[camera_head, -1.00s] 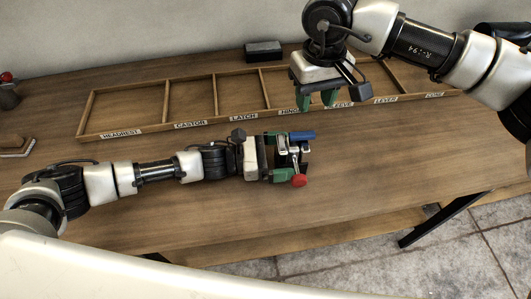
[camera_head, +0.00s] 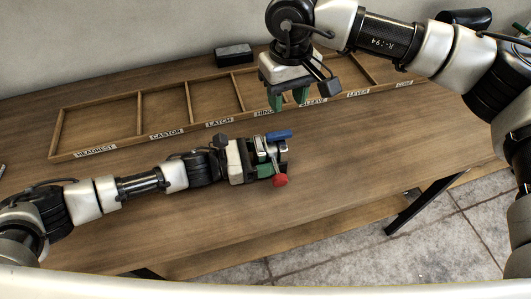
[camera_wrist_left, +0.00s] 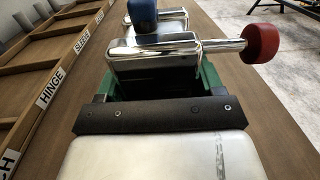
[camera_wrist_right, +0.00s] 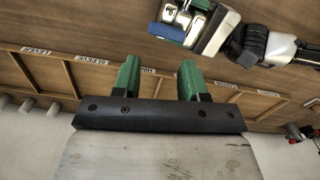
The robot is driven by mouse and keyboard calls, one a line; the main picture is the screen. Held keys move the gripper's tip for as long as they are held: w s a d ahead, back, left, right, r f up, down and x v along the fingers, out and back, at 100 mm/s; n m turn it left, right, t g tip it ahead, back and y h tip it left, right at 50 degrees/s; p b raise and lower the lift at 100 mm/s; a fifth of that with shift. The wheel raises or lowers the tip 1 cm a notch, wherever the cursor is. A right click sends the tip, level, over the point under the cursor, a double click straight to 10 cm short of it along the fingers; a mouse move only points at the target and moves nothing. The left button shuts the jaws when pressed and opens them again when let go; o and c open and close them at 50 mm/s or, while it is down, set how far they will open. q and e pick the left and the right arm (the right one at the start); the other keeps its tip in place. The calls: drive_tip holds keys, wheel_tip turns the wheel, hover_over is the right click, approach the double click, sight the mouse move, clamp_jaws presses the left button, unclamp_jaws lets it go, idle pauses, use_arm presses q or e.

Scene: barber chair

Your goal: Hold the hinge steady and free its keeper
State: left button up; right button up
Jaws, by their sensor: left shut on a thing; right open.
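The hinge is a shiny metal piece (camera_wrist_left: 155,55) with a blue end (camera_head: 279,135) and a red round knob (camera_head: 280,180) on a metal rod. My left gripper (camera_head: 272,158) is shut on the hinge and holds it over the table in front of the tray. In the left wrist view the red knob (camera_wrist_left: 261,43) sticks out to the right and the blue part (camera_wrist_left: 143,14) is at the top. My right gripper (camera_head: 288,98) is open and empty, above and behind the hinge, near the tray's front edge. Its green fingers (camera_wrist_right: 158,80) point down, apart.
A wooden tray (camera_head: 160,143) with labelled compartments lies along the back of the table (camera_head: 190,225). A black block (camera_head: 234,54) stands behind it. The table in front of the tray is clear. Its front edge drops to a tiled floor (camera_head: 350,262).

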drive_tip(key=shift+o, duration=0.2)
drive_tip(key=m+g+y, duration=0.1)
drive_tip(key=m+y, duration=0.3)
drive_tip(key=m, duration=1.6)
approach(285, 132)
drive_tip(key=x, duration=0.8)
drive_tip(key=shift+a+f, duration=0.15)
drive_tip(key=shift+f, duration=0.25)
clamp_jaws()
